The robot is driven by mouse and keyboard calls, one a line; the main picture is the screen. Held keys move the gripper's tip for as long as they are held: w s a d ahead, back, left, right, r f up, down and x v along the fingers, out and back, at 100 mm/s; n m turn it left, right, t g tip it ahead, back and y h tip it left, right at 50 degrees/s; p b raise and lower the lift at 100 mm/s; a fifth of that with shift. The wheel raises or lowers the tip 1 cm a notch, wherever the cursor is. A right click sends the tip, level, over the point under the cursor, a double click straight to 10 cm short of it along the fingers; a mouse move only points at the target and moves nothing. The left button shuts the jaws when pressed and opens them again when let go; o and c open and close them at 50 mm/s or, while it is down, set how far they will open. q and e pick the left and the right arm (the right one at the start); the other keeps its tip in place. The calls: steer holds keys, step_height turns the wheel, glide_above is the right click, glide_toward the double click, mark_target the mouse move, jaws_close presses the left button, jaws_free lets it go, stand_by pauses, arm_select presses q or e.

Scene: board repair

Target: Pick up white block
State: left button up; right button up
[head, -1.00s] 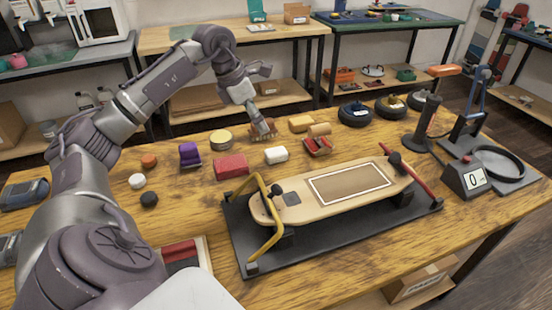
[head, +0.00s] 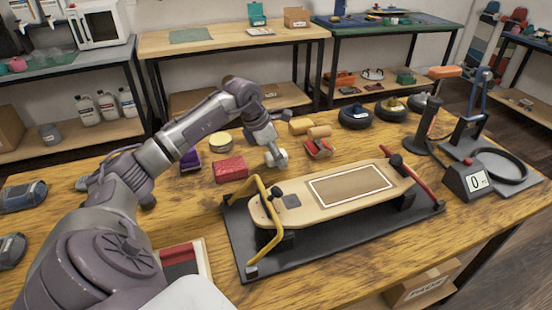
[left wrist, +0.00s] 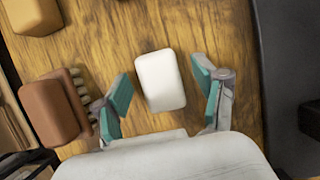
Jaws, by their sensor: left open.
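The white block (left wrist: 161,80) lies on the wooden table, between the two teal-padded fingers of my left gripper (left wrist: 162,88) in the left wrist view. A gap shows between the block and each finger. My left gripper is open, with its fingers pointing down over the block; how far above the table they are is hard to tell. In the head view my left gripper (head: 274,157) is at the block's place and largely covers it. My right gripper is not in view.
A brown brush (left wrist: 50,108) lies just left of the fingers in the left wrist view, with a yellow block (left wrist: 32,15) beyond. In the head view, a red block (head: 231,169) lies left of the gripper and a skateboard deck (head: 320,206) stands in a black-based fixture in front.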

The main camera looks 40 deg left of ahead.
mark_target(284, 152)
arm_select(q)
steer(key=c, duration=1.2)
steer(key=shift+r, duration=0.15)
steer(key=shift+c, duration=0.3)
steer(key=shift+r, duration=0.3)
step_height(284, 152, up, 4)
steer(key=shift+w+d+f+p, duration=0.1)
steer(key=shift+d+p, duration=0.05)
steer(key=shift+p, duration=0.15)
steer(key=w+d+r, duration=0.1)
steer(key=d+r, duration=0.2)
steer(key=d, duration=0.2)
steer(key=w+d+r+p, duration=0.1)
steer(key=w+d+r, duration=0.1)
steer(key=d, duration=0.4)
steer(key=shift+r, duration=0.65)
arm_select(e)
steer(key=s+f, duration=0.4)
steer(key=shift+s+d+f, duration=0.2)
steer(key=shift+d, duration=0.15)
arm_select(q)
steer(key=o, duration=0.5)
steer(key=c, duration=0.4)
